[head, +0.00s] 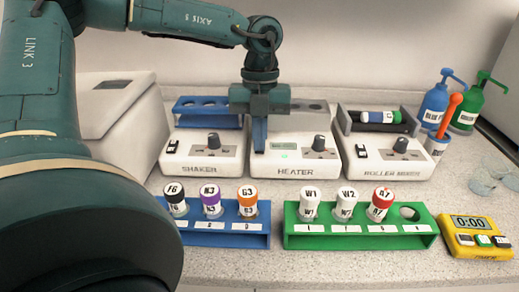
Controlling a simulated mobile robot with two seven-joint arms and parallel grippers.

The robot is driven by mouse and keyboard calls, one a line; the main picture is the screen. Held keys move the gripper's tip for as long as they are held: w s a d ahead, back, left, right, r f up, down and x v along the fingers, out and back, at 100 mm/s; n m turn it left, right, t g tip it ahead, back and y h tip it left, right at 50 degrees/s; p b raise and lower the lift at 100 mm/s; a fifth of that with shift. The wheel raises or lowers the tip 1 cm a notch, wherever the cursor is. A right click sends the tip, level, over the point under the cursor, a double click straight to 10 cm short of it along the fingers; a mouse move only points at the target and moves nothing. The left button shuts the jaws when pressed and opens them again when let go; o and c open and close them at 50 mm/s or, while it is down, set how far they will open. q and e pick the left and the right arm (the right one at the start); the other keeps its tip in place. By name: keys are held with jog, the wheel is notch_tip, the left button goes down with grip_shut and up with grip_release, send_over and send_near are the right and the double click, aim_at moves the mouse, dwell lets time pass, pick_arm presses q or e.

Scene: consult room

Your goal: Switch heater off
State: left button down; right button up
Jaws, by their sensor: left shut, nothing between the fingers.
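The heater (296,173) is a white unit with a dark knob, standing between the shaker and the roller mixer. Its small panel has a green patch (284,155) that looks lit. My left gripper (259,150) is shut and empty, with its blue fingers pointing down at the left part of the heater's front face. The fingers cover the spot where the neighbouring units have a black rocker switch, so the heater's switch is hidden. I cannot tell whether the fingertips touch the heater. My right gripper is not in view.
The shaker (201,170) and roller mixer (391,171) flank the heater. In front stand a blue rack (227,240) and a green rack (360,242) with capped vials, and a yellow timer (476,237). Blue and green pump bottles stand at the right.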

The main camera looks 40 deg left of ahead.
pick_arm(q)
jog(key=shift+f, duration=0.2)
jog(key=shift+r, duration=0.1)
jog(key=shift+r+p, duration=0.3)
jog(key=shift+r, duration=0.2)
jog(key=shift+r+p, duration=1.65)
jog(key=shift+r, duration=1.3)
